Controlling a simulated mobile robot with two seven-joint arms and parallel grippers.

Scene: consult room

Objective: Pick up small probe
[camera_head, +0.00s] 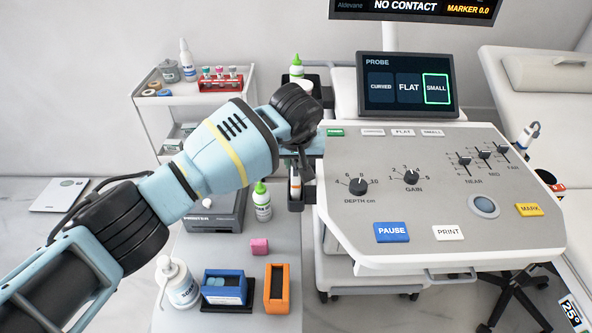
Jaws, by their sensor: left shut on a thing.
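My left arm reaches in from the lower left, and its wrist hides much of the left gripper (303,168). The gripper points down at the console's left edge and is shut. A small white probe with an orange band (295,186) shows just below it, in the dark holder (295,204) on the console's side. The probe appears to be in the jaws; the exact contact is hidden. The probe screen (407,85) has SMALL framed in green. My right gripper is out of view.
The ultrasound console (440,200) fills the right. Another probe (527,136) stands at its right side.

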